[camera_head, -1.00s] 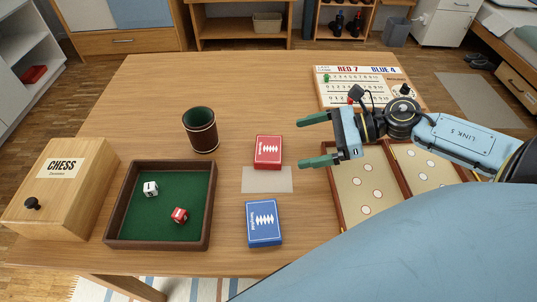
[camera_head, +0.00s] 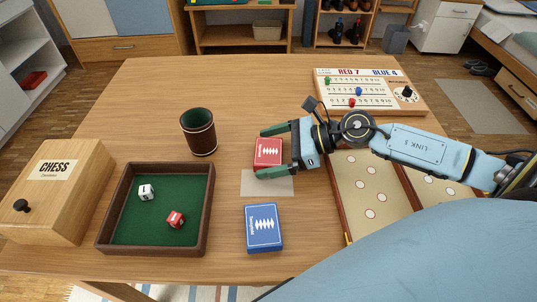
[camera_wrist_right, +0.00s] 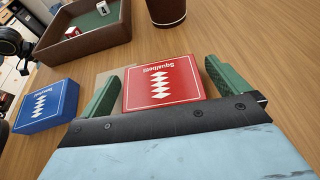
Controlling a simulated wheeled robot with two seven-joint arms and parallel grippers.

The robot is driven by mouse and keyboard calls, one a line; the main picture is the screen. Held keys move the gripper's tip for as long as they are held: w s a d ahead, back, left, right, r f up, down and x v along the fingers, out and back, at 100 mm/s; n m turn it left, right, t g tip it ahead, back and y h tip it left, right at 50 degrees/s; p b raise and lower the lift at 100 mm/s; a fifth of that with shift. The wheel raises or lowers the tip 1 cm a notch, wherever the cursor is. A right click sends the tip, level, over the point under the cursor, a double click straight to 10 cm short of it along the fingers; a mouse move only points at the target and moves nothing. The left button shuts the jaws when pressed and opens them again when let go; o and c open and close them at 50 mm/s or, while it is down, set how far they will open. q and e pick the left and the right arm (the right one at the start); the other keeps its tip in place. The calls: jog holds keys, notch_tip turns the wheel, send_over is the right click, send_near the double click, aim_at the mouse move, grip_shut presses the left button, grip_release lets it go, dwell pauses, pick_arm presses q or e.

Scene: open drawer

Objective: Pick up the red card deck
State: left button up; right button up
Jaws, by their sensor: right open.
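The red card deck (camera_head: 268,152) lies flat on the table, at the back edge of a pale mat (camera_head: 262,186). My right gripper (camera_head: 260,153) is open, with its green fingers on either side of the red deck in the head view. In the right wrist view the red deck (camera_wrist_right: 163,82) sits between the two spread fingers, with small gaps at its sides. I cannot tell whether a finger touches it. My left gripper is not in view.
A blue card deck (camera_head: 264,227) lies in front of the mat. A dice tray (camera_head: 208,222), a dark cup (camera_head: 200,140) and a chess box (camera_head: 52,195) stand to the left. A scoreboard (camera_head: 370,73) and a game board (camera_head: 343,206) lie to the right.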

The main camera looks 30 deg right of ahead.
jog(key=shift+w+a+f, duration=0.1)
jog(key=shift+w+a, duration=0.05)
jog(key=shift+a, duration=0.1)
jog(key=c, duration=1)
jog(key=shift+o, duration=0.2)
